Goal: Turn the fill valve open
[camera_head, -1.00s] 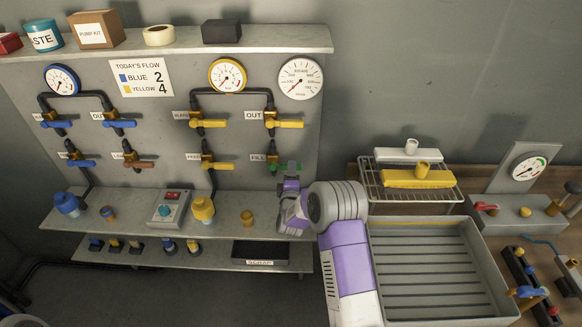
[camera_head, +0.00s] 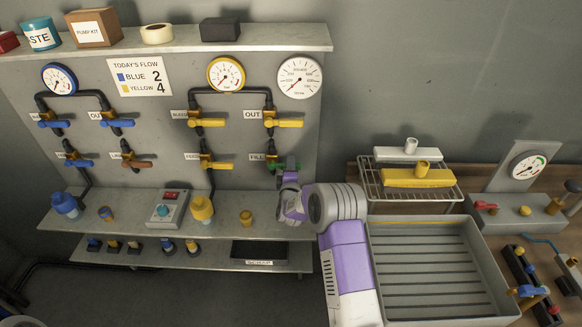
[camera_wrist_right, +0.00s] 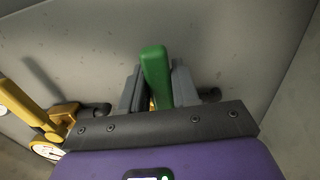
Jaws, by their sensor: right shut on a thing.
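The fill valve has a green lever handle (camera_head: 280,167) beside the FILL label (camera_head: 257,157), at the lower right of the grey panel. My right gripper (camera_head: 289,172) is at this handle and partly hides it in the head view. In the right wrist view, the green handle (camera_wrist_right: 156,72) stands between the two grey fingers of my right gripper (camera_wrist_right: 158,92), which are shut on it. The valve body behind the fingers is mostly hidden. My left gripper is in neither view.
A yellow-handled valve (camera_head: 217,165) sits just left of the fill valve, and the yellow OUT valve (camera_head: 288,122) sits above. A shelf (camera_head: 150,196) with a yellow fitting (camera_head: 246,217) lies below. A wire rack (camera_head: 372,188) and slatted tray (camera_head: 425,270) stand right.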

